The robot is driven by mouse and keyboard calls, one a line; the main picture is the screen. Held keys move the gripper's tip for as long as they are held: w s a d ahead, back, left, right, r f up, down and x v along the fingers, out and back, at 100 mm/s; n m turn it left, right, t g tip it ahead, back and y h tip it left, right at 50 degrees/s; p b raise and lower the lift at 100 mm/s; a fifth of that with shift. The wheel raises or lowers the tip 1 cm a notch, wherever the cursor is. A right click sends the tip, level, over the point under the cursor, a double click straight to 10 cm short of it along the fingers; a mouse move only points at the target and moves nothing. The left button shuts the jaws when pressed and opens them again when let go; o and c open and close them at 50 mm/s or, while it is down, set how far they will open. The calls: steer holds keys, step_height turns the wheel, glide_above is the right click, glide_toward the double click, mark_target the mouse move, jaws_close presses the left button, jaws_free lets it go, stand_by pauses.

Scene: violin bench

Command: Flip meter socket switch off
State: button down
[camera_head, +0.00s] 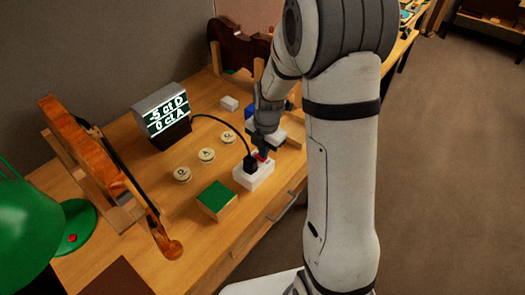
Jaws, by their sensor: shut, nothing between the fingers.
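The meter socket (254,178) is a small white block near the front edge of the bench, with a black plug (250,163) in its left part. A black cable runs from the plug to the grey meter (163,115), whose lit screen shows text.
A green-topped block (216,198) stands left of the socket, with round lettered discs (206,155) behind it. A violin (110,165) on a wooden stand and a green lamp (25,220) are at the left. A small white block (229,103) lies further back.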

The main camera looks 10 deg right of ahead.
step_height(320, 180, up, 13)
steer(key=s+d, duration=0.1)
steer(key=shift+s, duration=0.15)
steer(key=shift+b, duration=0.3)
